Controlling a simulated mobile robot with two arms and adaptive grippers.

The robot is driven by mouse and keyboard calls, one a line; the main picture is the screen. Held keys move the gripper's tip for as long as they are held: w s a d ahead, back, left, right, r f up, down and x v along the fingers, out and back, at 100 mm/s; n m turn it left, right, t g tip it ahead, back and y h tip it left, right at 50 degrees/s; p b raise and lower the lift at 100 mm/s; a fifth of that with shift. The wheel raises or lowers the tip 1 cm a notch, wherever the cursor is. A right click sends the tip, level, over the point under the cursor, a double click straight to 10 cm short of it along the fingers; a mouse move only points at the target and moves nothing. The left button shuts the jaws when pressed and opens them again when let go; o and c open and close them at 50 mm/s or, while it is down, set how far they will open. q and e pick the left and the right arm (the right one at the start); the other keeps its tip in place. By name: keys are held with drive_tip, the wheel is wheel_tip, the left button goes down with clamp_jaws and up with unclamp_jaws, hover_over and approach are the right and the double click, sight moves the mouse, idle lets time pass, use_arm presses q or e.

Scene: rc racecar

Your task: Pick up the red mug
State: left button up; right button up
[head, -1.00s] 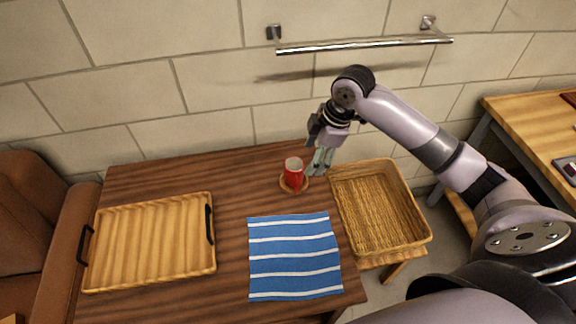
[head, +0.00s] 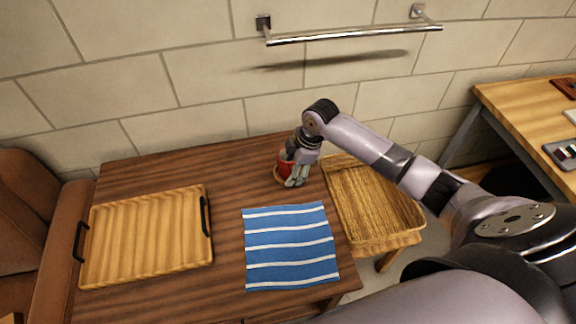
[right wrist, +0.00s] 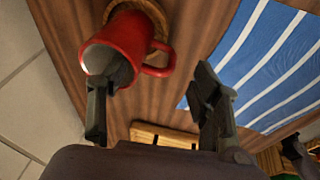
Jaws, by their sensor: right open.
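The red mug (head: 283,164) stands on a round wooden coaster (head: 277,178) near the back right of the dark wooden table. My right gripper (head: 297,181) is at its right side and partly hides it. In the right wrist view the mug (right wrist: 130,38) shows its pale inside, and its handle (right wrist: 160,62) points into the gap between the fingers. My open right gripper (right wrist: 150,88) has one finger overlapping the mug's mouth and the other beyond the handle. I cannot tell whether a finger touches the mug. My left gripper is not in view.
A blue striped cloth (head: 290,248) lies in front of the mug. A wooden tray (head: 145,235) with dark handles is at the left. A wicker basket (head: 375,205) stands right of the table, under my right arm. A towel bar (head: 350,35) is on the wall behind.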

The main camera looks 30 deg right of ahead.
sight(290, 171)
drive_tip(key=x, duration=0.3)
drive_tip(key=shift+w+d+f, duration=0.1)
drive_tip(key=shift+w+f, duration=0.1)
drive_tip(key=shift+r, duration=0.1)
clamp_jaws()
idle(0.5)
